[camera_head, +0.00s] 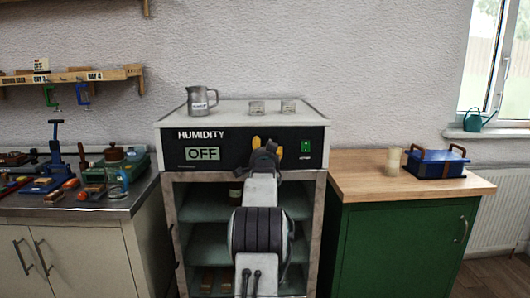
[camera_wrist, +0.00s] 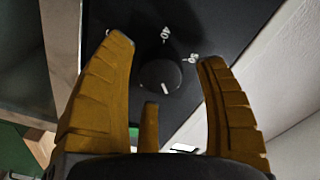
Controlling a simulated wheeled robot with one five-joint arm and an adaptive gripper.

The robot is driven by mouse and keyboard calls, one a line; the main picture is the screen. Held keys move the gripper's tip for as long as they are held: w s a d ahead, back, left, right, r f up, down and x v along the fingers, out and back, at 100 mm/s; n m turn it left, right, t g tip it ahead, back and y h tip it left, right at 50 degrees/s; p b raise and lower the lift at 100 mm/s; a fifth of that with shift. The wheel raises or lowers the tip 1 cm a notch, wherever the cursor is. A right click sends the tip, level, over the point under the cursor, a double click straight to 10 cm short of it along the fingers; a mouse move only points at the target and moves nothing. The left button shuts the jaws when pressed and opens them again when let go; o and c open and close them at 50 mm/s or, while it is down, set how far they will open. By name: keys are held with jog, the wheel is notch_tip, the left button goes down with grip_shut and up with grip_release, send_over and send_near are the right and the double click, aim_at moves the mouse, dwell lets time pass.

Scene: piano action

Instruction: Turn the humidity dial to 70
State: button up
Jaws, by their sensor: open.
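The humidity cabinet's black front panel (camera_head: 235,150) carries the word HUMIDITY and a display (camera_head: 202,154) that reads OFF. My gripper (camera_head: 266,146) is in front of the panel, right of the display, and hides the dial in the head view. A short white line marks the dial. Nearby white numbers include 40 and another, perhaps 50 or 60. No finger visibly grips the dial.
A green switch (camera_head: 306,146) is on the panel's right. A metal jug (camera_head: 201,101) and two small glass items stand on the cabinet top. Open shelves lie below the panel. A tool bench is at left; a green cupboard with a blue box (camera_head: 436,164) is at right.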

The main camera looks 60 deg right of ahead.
jog(key=shift+c, duration=0.4)
jog(key=c, duration=1.1)
jog(key=shift+c, duration=0.2)
jog(key=shift+m+b, duration=0.3)
jog(key=shift+m, duration=0.1)
jog(key=m+b, duration=0.1)
jog(key=m, duration=0.6)
jog(key=shift+a+r, duration=0.1)
jog(key=shift+r, duration=0.05)
jog(key=shift+r+m, duration=0.1)
jog(key=shift+m, duration=0.2)
